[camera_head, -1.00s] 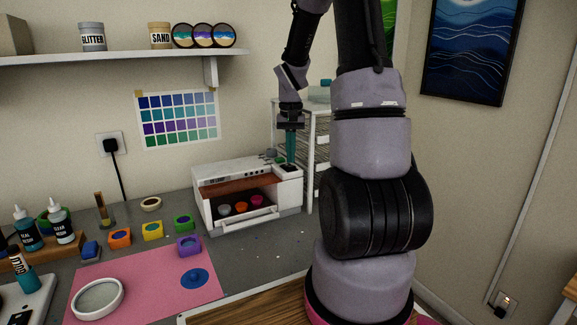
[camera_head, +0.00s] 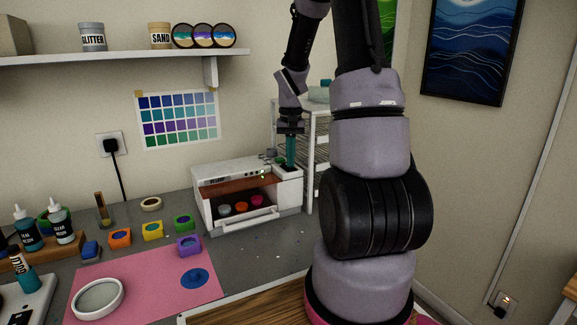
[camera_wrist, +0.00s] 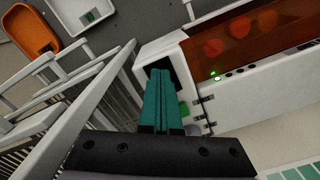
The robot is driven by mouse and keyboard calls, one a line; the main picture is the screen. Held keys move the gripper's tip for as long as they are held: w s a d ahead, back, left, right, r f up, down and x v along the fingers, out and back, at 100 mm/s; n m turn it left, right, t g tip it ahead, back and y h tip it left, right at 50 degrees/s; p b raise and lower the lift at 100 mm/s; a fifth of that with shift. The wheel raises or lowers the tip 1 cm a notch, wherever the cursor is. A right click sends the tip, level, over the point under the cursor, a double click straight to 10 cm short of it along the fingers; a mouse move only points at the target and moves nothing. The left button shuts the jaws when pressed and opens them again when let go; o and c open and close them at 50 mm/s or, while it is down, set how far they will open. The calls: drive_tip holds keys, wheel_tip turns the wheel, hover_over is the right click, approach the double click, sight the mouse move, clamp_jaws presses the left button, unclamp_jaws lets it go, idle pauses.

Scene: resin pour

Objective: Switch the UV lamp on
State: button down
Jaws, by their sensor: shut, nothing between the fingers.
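The UV lamp (camera_head: 208,204) is a white box with a brown-orange window, standing at the back right of the grey worktop. Several small coloured moulds sit inside it. A small green light (camera_head: 263,173) glows on its front; the wrist view shows green lights (camera_wrist: 214,76) beside a row of dark dots. My gripper (camera_head: 290,166) points down at the lamp's right end. Its teal fingers (camera_wrist: 159,72) are shut and empty, with the tips at a dark recess in the white housing. The fingers hide what lies under them, so contact cannot be told.
A white wire rack (camera_head: 310,150) stands close behind and right of the lamp. A pink mat (camera_head: 140,290), coloured moulds and bottles (camera_head: 60,226) lie to the left. A shelf (camera_head: 120,59) hangs above.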

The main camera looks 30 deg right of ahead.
drive_tip(key=shift+r, duration=3.45)
drive_tip(key=s+a+r+t+y, duration=0.1)
drive_tip(key=s+a+r+t, duration=0.2)
drive_tip(key=s+a+r, duration=0.3)
drive_tip(key=s+a+r+n+t+y, duration=0.1)
drive_tip(key=s+a+r+t, duration=0.3)
drive_tip(key=s, duration=0.9)
drive_tip(key=a+r, duration=0.3)
drive_tip(key=r, duration=0.2)
drive_tip(key=shift+s+a+r, duration=0.2)
drive_tip(key=shift+s+r, duration=0.15)
drive_tip(key=shift+r, duration=0.05)
